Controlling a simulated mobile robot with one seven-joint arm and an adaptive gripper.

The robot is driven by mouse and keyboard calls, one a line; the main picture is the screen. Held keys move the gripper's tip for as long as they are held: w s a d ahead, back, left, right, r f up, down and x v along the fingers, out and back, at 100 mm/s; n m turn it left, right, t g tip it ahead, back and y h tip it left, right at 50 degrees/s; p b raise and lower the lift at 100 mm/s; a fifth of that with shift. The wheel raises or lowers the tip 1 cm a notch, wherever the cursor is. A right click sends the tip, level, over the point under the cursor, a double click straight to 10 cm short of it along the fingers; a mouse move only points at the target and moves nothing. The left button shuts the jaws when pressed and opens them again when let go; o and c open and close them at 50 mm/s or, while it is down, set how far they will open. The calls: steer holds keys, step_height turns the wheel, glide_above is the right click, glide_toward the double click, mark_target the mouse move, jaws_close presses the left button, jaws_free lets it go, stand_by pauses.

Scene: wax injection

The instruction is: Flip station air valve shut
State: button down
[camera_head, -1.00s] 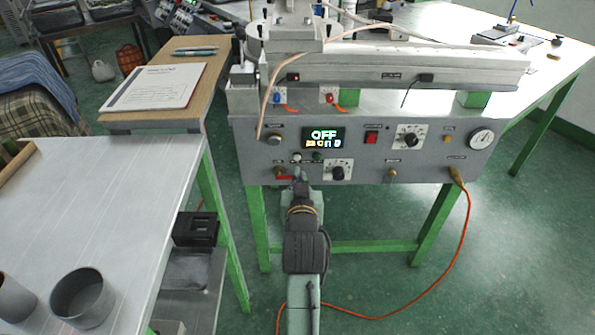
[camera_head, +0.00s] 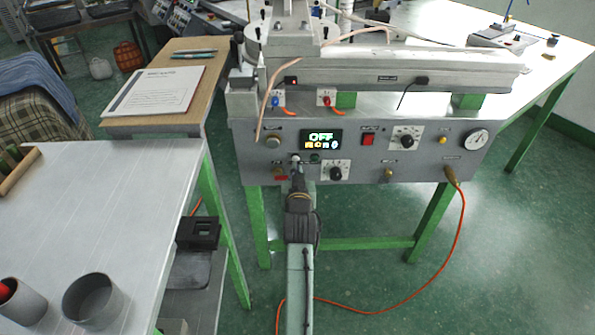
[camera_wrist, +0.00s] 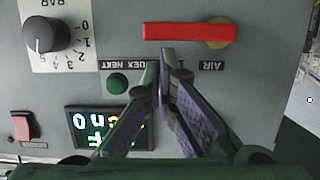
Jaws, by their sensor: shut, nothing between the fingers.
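The air valve's red lever (camera_wrist: 188,32) lies horizontal on the grey panel in the wrist view. Its brass pivot end is at the right, beside the AIR label (camera_wrist: 212,65). In the head view the red lever (camera_head: 281,178) shows low on the panel's left side, partly hidden by my gripper (camera_head: 296,163). My gripper (camera_wrist: 166,54) is shut and empty in the wrist view. Its fingertips are close to the lever's edge near its middle; I cannot tell whether they touch.
A green button (camera_wrist: 117,84), a black knob (camera_wrist: 46,35) and a red switch (camera_wrist: 24,127) are near the fingers. The display (camera_head: 321,139) reads OFF. An orange hose (camera_head: 462,215) hangs at the right. A grey table (camera_head: 100,210) stands at the left.

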steer(key=shift+d+f+m+y+b, duration=0.3)
steer(key=shift+f+m, duration=0.2)
steer(key=shift+m, duration=0.1)
stand_by(0.6)
step_height(320, 180, down, 8)
steer(key=a+m+t+y+b, duration=0.1)
steer(key=m+y+b, duration=0.2)
steer(key=m, duration=0.9)
steer(key=b, duration=0.3)
steer(key=shift+a+t+y, duration=0.2)
steer(key=shift+t+y, duration=0.1)
steer(key=shift+y, duration=0.1)
steer(key=shift+d, duration=0.1)
